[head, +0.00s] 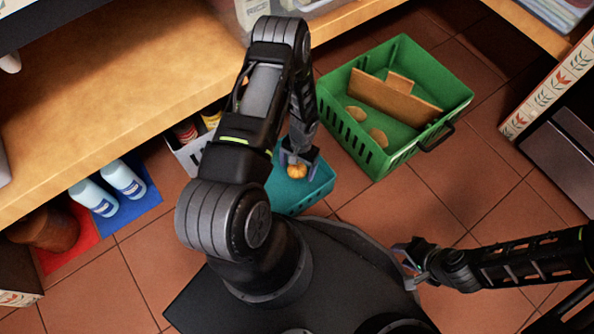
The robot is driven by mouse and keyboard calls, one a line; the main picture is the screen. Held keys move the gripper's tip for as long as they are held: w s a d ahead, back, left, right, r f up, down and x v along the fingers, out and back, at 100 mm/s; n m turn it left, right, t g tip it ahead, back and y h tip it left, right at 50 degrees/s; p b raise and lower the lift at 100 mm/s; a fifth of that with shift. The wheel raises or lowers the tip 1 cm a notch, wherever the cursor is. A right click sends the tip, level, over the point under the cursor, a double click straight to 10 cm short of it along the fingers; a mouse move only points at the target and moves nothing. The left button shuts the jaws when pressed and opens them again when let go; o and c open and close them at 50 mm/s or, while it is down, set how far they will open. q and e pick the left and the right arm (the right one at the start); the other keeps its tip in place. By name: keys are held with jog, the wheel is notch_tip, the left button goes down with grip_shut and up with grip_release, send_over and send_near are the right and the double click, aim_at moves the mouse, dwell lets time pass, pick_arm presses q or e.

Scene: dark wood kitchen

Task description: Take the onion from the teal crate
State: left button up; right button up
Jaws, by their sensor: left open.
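The teal crate (316,192) stands on the tiled floor in front of my base, partly hidden by my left arm. The small orange-brown onion (297,172) shows at the crate, between the fingertips of my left gripper (298,164). That gripper points down over the crate and is open around the onion. I cannot tell whether the fingers touch it. My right gripper (408,265) is low on the right, beside my base and away from the crate; its jaw opening is unclear.
A green basket (348,128) with brown boards and several pieces stands right behind the teal crate. A white bin (186,154) is left of it. Two bottles (108,188) stand on a blue mat (139,205) at left. A wooden counter (120,110) overhangs the left.

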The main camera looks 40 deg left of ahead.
pick_arm(q)
jog(key=shift+c, duration=0.3)
jog(key=c, duration=1.5)
jog(key=shift+r, duration=0.1)
jog(key=shift+c, duration=0.2)
notch_tip(320, 180, up, 9)
jog(key=p, duration=0.4)
jog(key=shift+w, duration=0.1)
jog(key=shift+r, duration=0.45)
